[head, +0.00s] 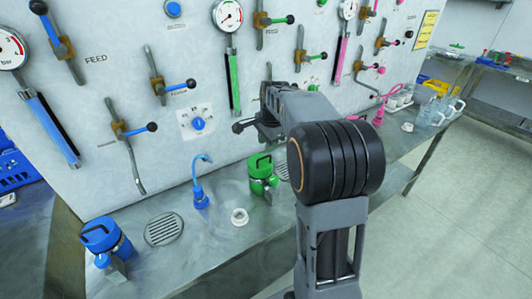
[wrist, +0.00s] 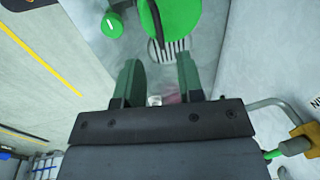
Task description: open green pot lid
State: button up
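The green pot (head: 262,186) stands on the metal bench below the panel. Its green lid (head: 261,165) sits on top, with a dark arched handle. In the wrist view the lid (wrist: 182,16) is partly cut off at the top edge, beyond my fingertips. A round green knob (wrist: 112,24) shows beside it. My gripper (wrist: 159,66) is open, with two dark green fingers apart and nothing gripped between them. In the head view my gripper (head: 240,126) is in front of the panel, above the pot and apart from it; my arm hides part of the area to its right.
A blue pot (head: 104,238) stands at the bench's left end near a round drain grate (head: 164,229). Valves and gauges project from the panel. Clear jugs (head: 432,112) stand farther right.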

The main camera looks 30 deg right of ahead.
aim_at(265, 157)
jog(key=shift+w+a+f, duration=0.1)
jog(key=shift+w+f, duration=0.05)
jog(key=shift+f, duration=0.75)
jog(key=shift+w+d+f, duration=0.1)
jog(key=shift+w+f, duration=0.1)
jog(key=shift+f, duration=0.7)
jog(key=shift+w+a+f, duration=0.1)
jog(key=shift+w+f, duration=0.05)
jog(key=shift+f, duration=0.75)
jog(key=shift+c, duration=0.2)
grip_shut()
